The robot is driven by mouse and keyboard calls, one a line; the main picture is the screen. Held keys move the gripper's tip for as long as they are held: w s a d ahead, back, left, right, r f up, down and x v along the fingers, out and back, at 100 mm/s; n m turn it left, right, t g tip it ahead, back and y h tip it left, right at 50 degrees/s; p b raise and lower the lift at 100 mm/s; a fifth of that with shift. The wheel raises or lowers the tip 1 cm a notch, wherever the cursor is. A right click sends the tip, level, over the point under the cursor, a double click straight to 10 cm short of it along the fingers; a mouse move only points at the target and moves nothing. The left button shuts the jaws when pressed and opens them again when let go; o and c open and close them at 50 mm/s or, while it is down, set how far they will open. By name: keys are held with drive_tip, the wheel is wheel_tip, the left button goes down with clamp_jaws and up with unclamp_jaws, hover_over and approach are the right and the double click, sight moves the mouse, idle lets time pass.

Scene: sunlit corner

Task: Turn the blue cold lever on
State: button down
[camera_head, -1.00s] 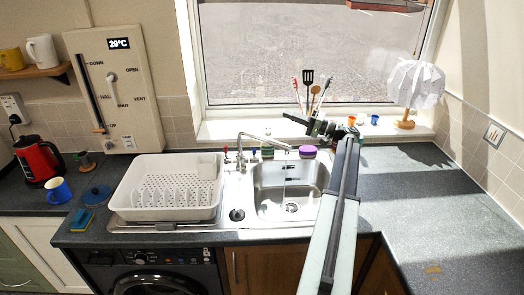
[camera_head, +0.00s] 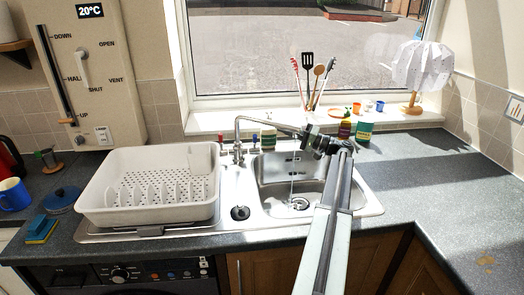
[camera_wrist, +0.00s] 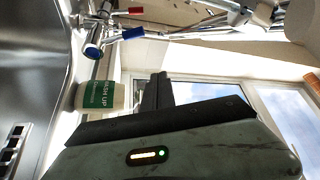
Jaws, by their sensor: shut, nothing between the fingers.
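The tap's blue cold lever (camera_head: 254,138) stands behind the sink, right of the red lever (camera_head: 222,138) and the upright spout. In the wrist view the blue lever (camera_wrist: 133,33) points right from its blue-ringed valve, with the red lever (camera_wrist: 136,10) above it. My gripper (camera_head: 301,131) is shut and empty, right of the blue lever and by the spout's end, apart from the lever. In the wrist view a dark finger (camera_wrist: 157,92) shows below the levers. A thin stream appears to fall from the spout into the sink (camera_head: 270,206).
A white dish rack (camera_head: 150,212) stands left of the sink. A green-labelled wash-up bottle (camera_wrist: 98,95) is near the levers. Other bottles (camera_head: 364,131) stand behind my arm.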

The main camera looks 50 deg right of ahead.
sight(254, 143)
wheel_tip(254, 143, down, 3)
drive_tip(key=shift+d+f+b, duration=0.1)
drive_tip(key=shift+f+b, duration=0.05)
drive_tip(key=shift+b, duration=0.45)
drive_tip(key=w+a, duration=0.6)
drive_tip(key=shift+w+a+r, duration=0.25)
